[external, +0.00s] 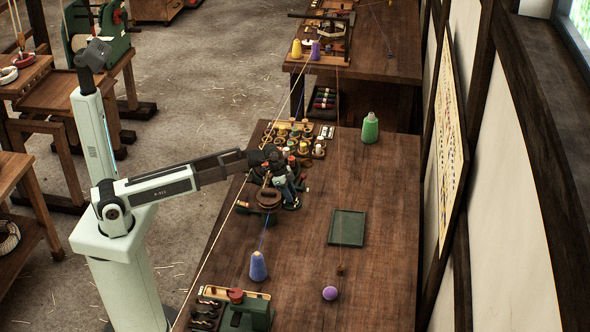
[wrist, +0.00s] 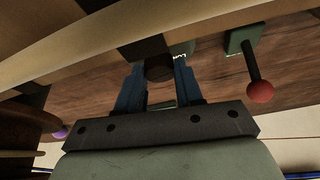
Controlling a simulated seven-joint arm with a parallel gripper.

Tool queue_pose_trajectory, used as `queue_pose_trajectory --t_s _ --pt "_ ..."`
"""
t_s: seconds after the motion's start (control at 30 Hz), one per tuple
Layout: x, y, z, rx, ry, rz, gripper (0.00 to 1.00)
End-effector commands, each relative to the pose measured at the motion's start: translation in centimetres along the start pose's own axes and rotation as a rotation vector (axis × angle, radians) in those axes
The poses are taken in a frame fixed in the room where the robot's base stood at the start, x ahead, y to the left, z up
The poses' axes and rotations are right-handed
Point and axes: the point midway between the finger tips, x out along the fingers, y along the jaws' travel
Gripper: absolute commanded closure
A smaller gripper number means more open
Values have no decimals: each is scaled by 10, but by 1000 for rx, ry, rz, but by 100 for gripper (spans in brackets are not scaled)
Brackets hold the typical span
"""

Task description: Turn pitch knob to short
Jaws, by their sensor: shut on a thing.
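My gripper (wrist: 158,82) has its two blue fingers shut on a dark, round knob (wrist: 159,67), which looks like the pitch knob. A finger lies on each side of it. A green plate with small white lettering (wrist: 181,50) shows just beyond the knob. The lettering is too small to read, and I cannot tell which setting the knob points to. In the external view my gripper (external: 286,186) is at the machine on the near table. The knob is hidden there behind my gripper and the machine parts.
In the wrist view a lever with a red ball (wrist: 260,91) stands right of my fingers, and a pale curved band crosses above. Taut ropes cross the scene.

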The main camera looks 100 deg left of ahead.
Motion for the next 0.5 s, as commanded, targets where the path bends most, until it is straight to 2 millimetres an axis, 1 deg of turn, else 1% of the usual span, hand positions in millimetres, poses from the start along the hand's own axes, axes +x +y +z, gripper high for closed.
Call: queue_pose_trajectory --t_s 0.2,0.5 --pt "0 -1 -1 124 0 52 95" --pt "0 -1 0 212 0 88 95"
